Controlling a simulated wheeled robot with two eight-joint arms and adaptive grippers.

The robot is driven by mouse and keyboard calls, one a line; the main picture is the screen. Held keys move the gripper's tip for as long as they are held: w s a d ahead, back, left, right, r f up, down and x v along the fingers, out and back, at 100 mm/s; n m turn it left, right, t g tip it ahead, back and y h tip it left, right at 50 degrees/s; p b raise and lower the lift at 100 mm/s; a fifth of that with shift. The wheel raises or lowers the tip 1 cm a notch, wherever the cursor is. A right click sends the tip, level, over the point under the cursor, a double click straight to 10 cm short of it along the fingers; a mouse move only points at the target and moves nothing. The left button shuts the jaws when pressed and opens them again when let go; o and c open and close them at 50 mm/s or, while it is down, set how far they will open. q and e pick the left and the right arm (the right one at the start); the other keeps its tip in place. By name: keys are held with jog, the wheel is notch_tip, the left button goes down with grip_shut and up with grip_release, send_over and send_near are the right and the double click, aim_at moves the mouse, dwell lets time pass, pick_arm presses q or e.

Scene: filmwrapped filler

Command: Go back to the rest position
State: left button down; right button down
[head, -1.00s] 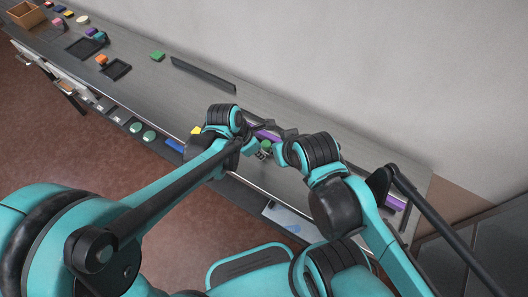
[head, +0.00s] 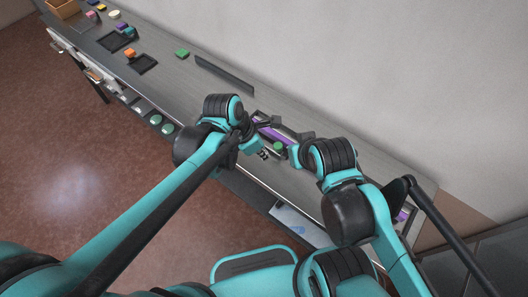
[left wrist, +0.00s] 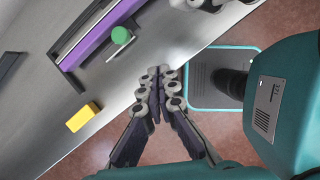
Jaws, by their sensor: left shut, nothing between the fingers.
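My left gripper (head: 262,154) is over the front edge of the long grey table (head: 190,88). In the left wrist view its fingers (left wrist: 160,74) are together with nothing between them, beyond the table edge and above the floor. My right gripper (head: 298,142) is over the table just to the right, close to a green round piece (head: 278,146); its jaw state is unclear. A long purple bar (head: 268,131) lies in a dark holder behind the grippers. The green piece also shows in the left wrist view (left wrist: 119,35), apart from my left fingers.
A yellow block (left wrist: 83,117) lies near the table edge. A dark upright strip (head: 225,75), a green block (head: 182,53), dark trays (head: 143,64) and a wooden box (head: 63,8) are farther left. A wall runs behind the table. Brown floor (head: 90,190) is open in front.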

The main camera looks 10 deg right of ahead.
dwell(0.4)
pick_arm(q)
jog(key=s+a+m+t+y+b, duration=0.1)
jog(key=a+m+t+y, duration=0.1)
jog(key=a+m, duration=0.8)
jog(key=s+a+m+t+y+b, duration=0.2)
jog(key=a+m+t, duration=0.2)
jog(key=a+m, duration=0.6)
jog(key=shift+s+a+r+b, duration=0.2)
jog(key=shift+a+r+b, duration=0.1)
jog(key=shift+a, duration=3.65)
